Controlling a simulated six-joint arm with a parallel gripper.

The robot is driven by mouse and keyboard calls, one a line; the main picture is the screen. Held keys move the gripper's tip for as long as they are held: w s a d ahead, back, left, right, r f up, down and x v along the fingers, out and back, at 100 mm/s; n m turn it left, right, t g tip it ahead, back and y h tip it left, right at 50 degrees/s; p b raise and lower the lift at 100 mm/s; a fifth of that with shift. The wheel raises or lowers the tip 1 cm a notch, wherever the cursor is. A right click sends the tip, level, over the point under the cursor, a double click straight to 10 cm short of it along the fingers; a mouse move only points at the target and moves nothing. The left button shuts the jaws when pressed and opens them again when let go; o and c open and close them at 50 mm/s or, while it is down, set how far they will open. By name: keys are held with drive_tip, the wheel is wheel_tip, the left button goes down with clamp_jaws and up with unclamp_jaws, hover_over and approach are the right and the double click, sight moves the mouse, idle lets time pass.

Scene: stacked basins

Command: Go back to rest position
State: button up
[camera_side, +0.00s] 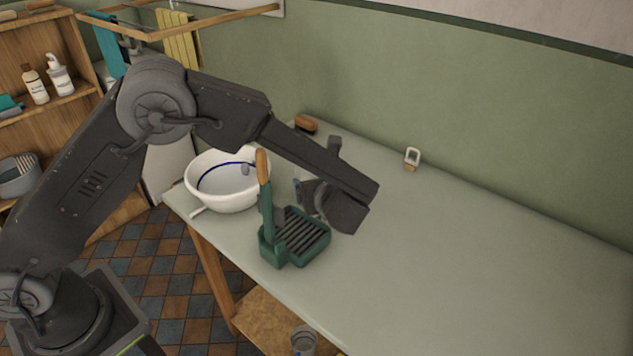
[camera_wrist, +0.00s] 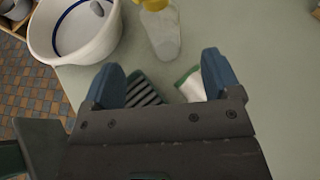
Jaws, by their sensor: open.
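My gripper (camera_wrist: 160,63) is open, with two blue fingers set wide apart in the wrist view. Nothing is held between them. In the side view my gripper hangs over the counter, right of the white basin and behind the green ribbed holder; its fingers are mostly hidden there. My arm reaches across from the left, well away from its base.
A white basin (camera_side: 222,199) with a blue line stands at the counter's left end. The green ribbed holder (camera_side: 268,245) is near the front edge. A yellow-topped clear bottle (camera_wrist: 165,35) and white-and-green cloth (camera_wrist: 192,87) lie close by. The counter's right side (camera_side: 500,270) is clear.

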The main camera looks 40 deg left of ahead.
drive_tip(key=shift+r, duration=0.1)
drive_tip(key=s+a+r+n+t+h, duration=0.1)
drive_tip(key=s+a+r+n+h, duration=0.15)
drive_tip(key=r, duration=0.35)
drive_tip(key=s+a+r+n+t+h, duration=0.1)
drive_tip(key=s+r+n+h, duration=0.15)
drive_tip(key=r, duration=0.45)
drive_tip(key=s+a+r+n+t+h, duration=0.1)
drive_tip(key=s+a+r+n, duration=0.1)
drive_tip(key=r+n, duration=0.3)
drive_tip(key=s+a+f+n+g+h, duration=0.1)
drive_tip(key=s+n+g+h, duration=0.3)
drive_tip(key=s+n, duration=1)
drive_tip(key=s+h, duration=0.1)
drive_tip(key=s, duration=0.6)
drive_tip(key=shift+s+f+n+g, duration=0.15)
drive_tip(key=shift+f+n+g, duration=0.2)
drive_tip(key=shift+n+g, duration=0.05)
